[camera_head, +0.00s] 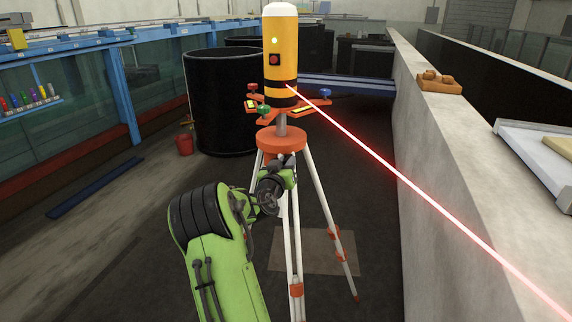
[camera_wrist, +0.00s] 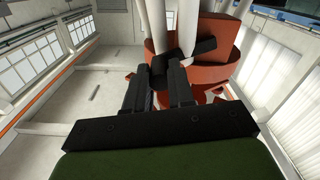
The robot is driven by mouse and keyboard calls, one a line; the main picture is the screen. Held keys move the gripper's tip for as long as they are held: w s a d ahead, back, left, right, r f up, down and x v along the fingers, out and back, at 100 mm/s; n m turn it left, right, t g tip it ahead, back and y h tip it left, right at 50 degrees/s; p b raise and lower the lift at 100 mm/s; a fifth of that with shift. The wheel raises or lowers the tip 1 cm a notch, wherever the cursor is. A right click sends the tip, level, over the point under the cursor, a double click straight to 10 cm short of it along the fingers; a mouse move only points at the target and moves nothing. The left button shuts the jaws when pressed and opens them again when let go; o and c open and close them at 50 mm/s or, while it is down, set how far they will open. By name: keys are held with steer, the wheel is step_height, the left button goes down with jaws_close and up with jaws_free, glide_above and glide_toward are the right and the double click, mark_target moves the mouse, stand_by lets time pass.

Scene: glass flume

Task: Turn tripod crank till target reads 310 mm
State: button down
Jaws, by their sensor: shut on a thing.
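The tripod stands in front of me with an orange-red head (camera_head: 281,139) and white legs (camera_head: 317,195). A yellow laser unit (camera_head: 281,55) with a white cap and a lit green lamp stands upright on it, sending a red beam down to the right. My gripper (camera_wrist: 170,78) is just below the tripod head, shut on the tripod crank. The dark crank (camera_wrist: 203,47) shows at the fingertips in the wrist view. My arm mostly hides the grip in the head view. I cannot make out a target or any reading in either view.
A concrete wall (camera_head: 439,150) runs along the right, with an orange-brown object (camera_head: 438,81) and a pale board on top. A large black tank (camera_head: 225,100) and a red bucket (camera_head: 184,144) stand behind left. The floor left of the tripod is mostly clear.

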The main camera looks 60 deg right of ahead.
steer(key=shift+r, duration=0.1)
steer(key=n, duration=0.1)
steer(key=w+r+n+p, duration=0.1)
steer(key=shift+a+r+n, duration=0.1)
steer(key=shift+n, duration=0.3)
steer(key=n, duration=0.1)
steer(key=w+r+n+p, duration=0.1)
steer(key=n, duration=0.1)
steer(key=shift+w+a+r+n, duration=0.1)
steer(key=shift+w+r+n, duration=0.1)
steer(key=shift+n, duration=0.1)
steer(key=n+p, duration=0.1)
steer(key=w+n+p, duration=0.1)
steer(key=n, duration=0.1)
steer(key=shift+w+a+r, duration=0.15)
steer(key=shift+w+r, duration=0.1)
steer(key=shift+r, duration=0.1)
steer(key=shift+w+n+p, duration=0.5)
steer(key=shift+w+n, duration=0.05)
steer(key=shift+n, duration=0.55)
steer(key=shift+a, duration=0.1)
steer(key=c, duration=1)
jaws_free()
steer(key=shift+o, duration=0.2)
